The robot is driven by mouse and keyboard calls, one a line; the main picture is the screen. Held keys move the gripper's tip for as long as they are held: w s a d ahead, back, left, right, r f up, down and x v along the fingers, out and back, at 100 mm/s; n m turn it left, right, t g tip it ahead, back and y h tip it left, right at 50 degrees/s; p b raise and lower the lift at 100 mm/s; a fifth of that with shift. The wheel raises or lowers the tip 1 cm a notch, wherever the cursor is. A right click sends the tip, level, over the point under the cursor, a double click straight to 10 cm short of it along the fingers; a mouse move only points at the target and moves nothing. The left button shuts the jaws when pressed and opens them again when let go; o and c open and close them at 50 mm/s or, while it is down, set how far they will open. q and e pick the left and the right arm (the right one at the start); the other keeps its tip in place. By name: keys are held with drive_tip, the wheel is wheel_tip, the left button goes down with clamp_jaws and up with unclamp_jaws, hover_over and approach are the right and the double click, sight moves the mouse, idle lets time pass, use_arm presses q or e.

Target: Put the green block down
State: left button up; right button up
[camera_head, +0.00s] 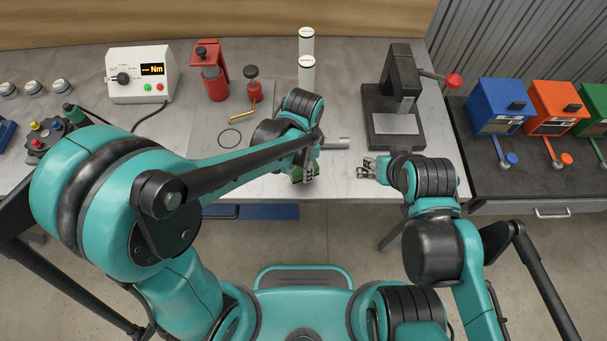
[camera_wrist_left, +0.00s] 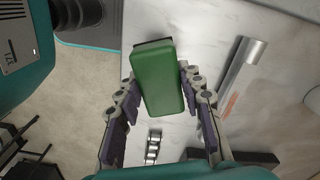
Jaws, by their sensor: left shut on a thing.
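The green block (camera_wrist_left: 158,78) is a rounded upright-looking oblong between the fingers of my left gripper (camera_wrist_left: 154,92) in the left wrist view. The fingers are shut on its two sides. In the head view the green block (camera_head: 296,174) shows only in part, behind my left gripper (camera_head: 308,174), near the front edge of the light worktop (camera_head: 250,187). I cannot tell whether its underside touches the worktop. My right gripper (camera_head: 367,168) is to the right, near the same edge, with nothing visible in it; its finger gap is too small to judge.
A dark press (camera_head: 395,105) stands behind my right gripper. Red tools (camera_head: 211,75) and white cylinders (camera_head: 306,70) stand farther back.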

use_arm(q)
wheel_tip(320, 180, down, 4)
drive_tip(key=shift+r+b, duration=0.2)
drive_tip(key=shift+b, duration=0.45)
drive_tip(key=shift+f, duration=0.2)
drive_tip(key=shift+f, duration=0.15)
drive_tip(key=o, duration=1.3)
